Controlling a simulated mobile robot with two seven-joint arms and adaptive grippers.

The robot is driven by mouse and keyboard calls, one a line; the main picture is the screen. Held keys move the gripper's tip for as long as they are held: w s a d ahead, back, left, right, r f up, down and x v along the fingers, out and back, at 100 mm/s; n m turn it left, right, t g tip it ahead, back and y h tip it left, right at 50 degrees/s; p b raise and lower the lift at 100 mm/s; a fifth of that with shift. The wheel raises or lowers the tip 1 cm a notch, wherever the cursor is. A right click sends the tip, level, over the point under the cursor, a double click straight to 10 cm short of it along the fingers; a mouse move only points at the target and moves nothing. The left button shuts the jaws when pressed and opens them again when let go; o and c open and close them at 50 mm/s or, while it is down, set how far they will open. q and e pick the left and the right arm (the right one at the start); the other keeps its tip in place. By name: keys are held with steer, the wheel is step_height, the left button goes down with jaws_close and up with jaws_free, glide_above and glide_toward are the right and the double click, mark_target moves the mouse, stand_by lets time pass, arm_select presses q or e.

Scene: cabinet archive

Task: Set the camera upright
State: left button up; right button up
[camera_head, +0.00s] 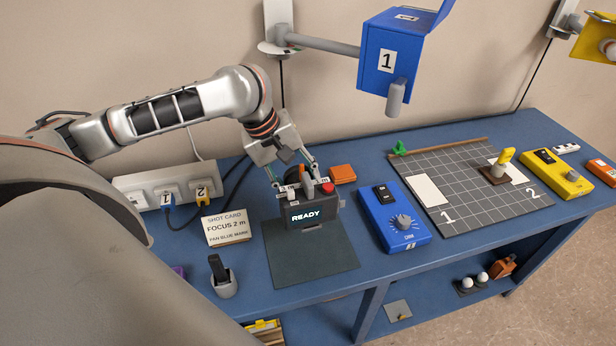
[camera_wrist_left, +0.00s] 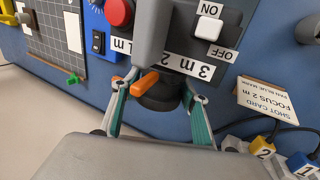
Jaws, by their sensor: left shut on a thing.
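The camera (camera_head: 313,214) is a dark box with a lit READY screen on the side facing me. It looks upright at the back of the dark mat (camera_head: 310,262). Its top carries a red button, a white ON/OFF switch and a 1 m to 3 m scale. My left gripper (camera_head: 294,178) is shut on it from behind and above. In the left wrist view the left gripper's fingers (camera_wrist_left: 154,108) lie on either side of a dark round part and orange pointer of the camera (camera_wrist_left: 180,62). The exact contact is partly hidden. My right gripper is not in view.
A shot card (camera_head: 227,227) and a small holder (camera_head: 222,278) stand left of the mat. A power strip (camera_head: 165,188) with cables lies behind. A blue control box (camera_head: 393,215) and a grid board (camera_head: 470,185) are at right. A blue lamp (camera_head: 388,52) hangs above.

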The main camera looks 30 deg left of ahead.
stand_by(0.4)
arm_select(q)
steer(key=shift+f, duration=3.8)
steer(key=shift+f, duration=0.6)
steer(key=o, duration=2.3)
steer(key=shift+r, duration=0.1)
steer(key=shift+v, duration=3.4)
